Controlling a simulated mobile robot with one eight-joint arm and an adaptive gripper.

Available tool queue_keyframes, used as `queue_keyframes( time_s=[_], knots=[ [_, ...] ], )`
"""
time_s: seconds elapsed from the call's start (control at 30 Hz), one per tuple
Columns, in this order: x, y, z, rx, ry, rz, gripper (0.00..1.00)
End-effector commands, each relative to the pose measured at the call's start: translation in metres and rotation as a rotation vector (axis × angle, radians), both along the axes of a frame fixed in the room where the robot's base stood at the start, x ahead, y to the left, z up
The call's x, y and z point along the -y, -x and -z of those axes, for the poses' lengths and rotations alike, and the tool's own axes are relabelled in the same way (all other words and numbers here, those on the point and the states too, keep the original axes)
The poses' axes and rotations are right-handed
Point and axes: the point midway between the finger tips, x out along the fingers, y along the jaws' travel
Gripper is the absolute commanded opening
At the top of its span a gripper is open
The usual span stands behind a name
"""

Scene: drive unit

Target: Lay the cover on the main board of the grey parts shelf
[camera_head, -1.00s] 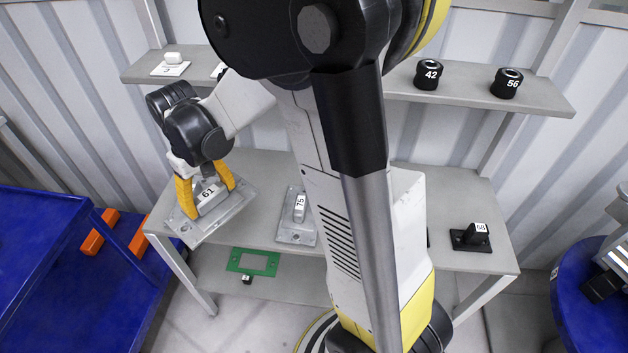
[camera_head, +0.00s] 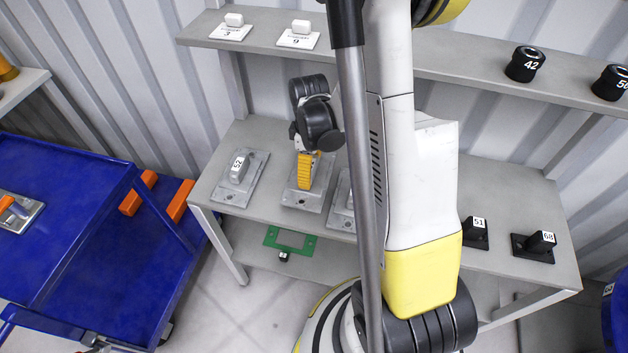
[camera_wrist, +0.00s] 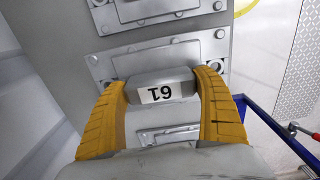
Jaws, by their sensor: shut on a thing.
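The cover (camera_head: 302,197) is a grey plate with a block handle on top, labelled 61 in the wrist view (camera_wrist: 160,92). My gripper (camera_head: 308,172) has its yellow fingers shut on that handle; in the wrist view they press it from both sides (camera_wrist: 163,88). The cover is level at the main board (camera_head: 225,195) of the grey parts shelf, between two similar plates. I cannot tell whether it touches the board or hovers just above. My arm hides part of the board.
A grey plate with a handle (camera_head: 240,178) lies left of the cover. Another plate (camera_head: 342,208) lies close on its right, partly hidden. Black parts (camera_head: 533,245) stand at the right end. The upper shelf (camera_head: 450,70) overhangs behind. A blue cart (camera_head: 70,225) stands left.

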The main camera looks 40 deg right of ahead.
Motion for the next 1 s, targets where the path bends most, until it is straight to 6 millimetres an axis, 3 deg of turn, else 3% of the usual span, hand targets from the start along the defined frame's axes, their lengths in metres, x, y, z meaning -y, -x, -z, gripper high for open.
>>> queue_keyframes(
  time_s=[0.33, 0.73, 0.77, 0.8, 1.0],
  knots=[
    [0.0, 0.0, 0.04, 0.0, 0.0, 0.001, 0.38],
    [0.0, 0.0, 0.044, 0.0, 0.0, 0.001, 0.38],
    [0.0, 0.0, 0.043, 0.0, 0.0, 0.001, 0.88],
    [0.0, 0.0, 0.043, 0.0, 0.0, 0.001, 1.0],
    [0.0, 0.0, 0.042, 0.0, 0.0, 0.001, 1.0]
  ],
)
